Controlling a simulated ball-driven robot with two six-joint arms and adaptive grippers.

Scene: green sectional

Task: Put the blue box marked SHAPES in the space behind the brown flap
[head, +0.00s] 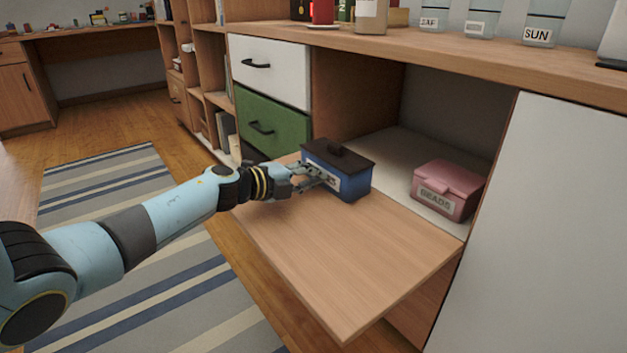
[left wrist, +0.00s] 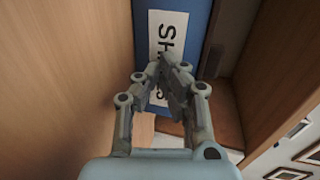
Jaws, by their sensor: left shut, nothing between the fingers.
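The blue box (head: 353,187) has a dark lid with a knob and a white label. It sits upright on the open brown flap (head: 345,250), at its inner left part by the opening. The flap lies folded down, and the space (head: 400,148) behind it is open with a pale floor. My left gripper (head: 325,178) is shut and empty at the box's label side; whether it touches the box I cannot tell. In the left wrist view, its fingertips (left wrist: 170,68) cover part of the label on the blue box (left wrist: 200,22). My right gripper is not in view.
A pink box marked BEADS (head: 448,190) stands in the right part of the space. White and green drawers (head: 272,122) are left of the opening, a white panel (head: 550,220) right. The flap's front half is bare. Jars stand on the countertop (head: 430,50).

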